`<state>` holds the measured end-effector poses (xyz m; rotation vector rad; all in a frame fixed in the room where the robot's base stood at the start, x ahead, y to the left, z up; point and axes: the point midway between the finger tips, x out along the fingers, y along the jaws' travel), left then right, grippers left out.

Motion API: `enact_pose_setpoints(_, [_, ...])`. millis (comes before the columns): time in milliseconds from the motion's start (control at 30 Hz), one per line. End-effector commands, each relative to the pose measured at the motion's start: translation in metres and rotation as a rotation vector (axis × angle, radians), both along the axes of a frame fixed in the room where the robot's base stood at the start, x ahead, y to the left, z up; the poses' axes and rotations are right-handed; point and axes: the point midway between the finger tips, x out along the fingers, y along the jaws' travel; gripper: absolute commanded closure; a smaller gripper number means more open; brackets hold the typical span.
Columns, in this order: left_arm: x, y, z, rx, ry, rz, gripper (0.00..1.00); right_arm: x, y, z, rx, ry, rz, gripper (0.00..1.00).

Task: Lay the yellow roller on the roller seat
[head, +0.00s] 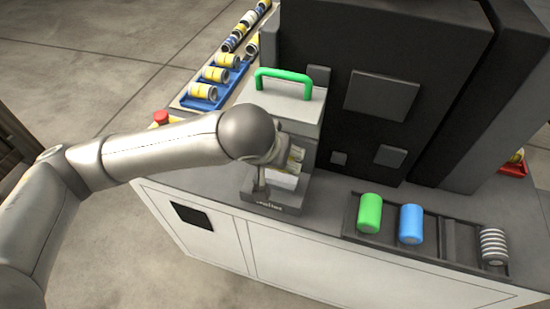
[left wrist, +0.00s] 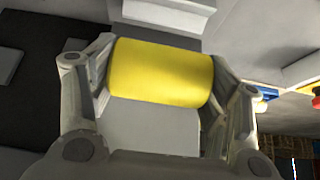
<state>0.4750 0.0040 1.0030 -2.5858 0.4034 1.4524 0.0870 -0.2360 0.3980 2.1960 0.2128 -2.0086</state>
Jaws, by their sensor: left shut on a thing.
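The yellow roller (left wrist: 162,72) lies crosswise between the fingers of my left gripper in the left wrist view, and the gripper is shut on it. In the head view my left gripper (head: 272,168) is at the grey fixture (head: 285,205) below the green handle, and the arm's round wrist partly covers it. The roller is mostly hidden there. The fixture has a dark base with a label too small to read; I cannot tell whether the roller touches it. My right gripper is out of view.
A dark rack (head: 352,215) on the counter at right holds a green roller (head: 369,213), a blue roller (head: 411,224) and a ribbed grey piece (head: 494,246), with a bare slot between. A green handle (head: 290,76) tops the fixture.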

Motion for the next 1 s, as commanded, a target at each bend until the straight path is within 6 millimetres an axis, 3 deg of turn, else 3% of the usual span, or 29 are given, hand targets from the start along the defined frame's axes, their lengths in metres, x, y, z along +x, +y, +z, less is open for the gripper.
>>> enact_pose_setpoints(167, [0.001,0.000,-0.007,-0.002,-0.002,-0.009,0.57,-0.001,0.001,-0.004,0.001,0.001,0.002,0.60])
enact_pose_setpoints(600, [0.000,0.000,-0.048,-0.002,-0.001,-0.005,0.57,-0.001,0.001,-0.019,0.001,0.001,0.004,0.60])
enact_pose_setpoints(1000, [0.001,0.000,-0.055,-0.002,-0.003,-0.006,0.57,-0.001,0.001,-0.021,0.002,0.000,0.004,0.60])
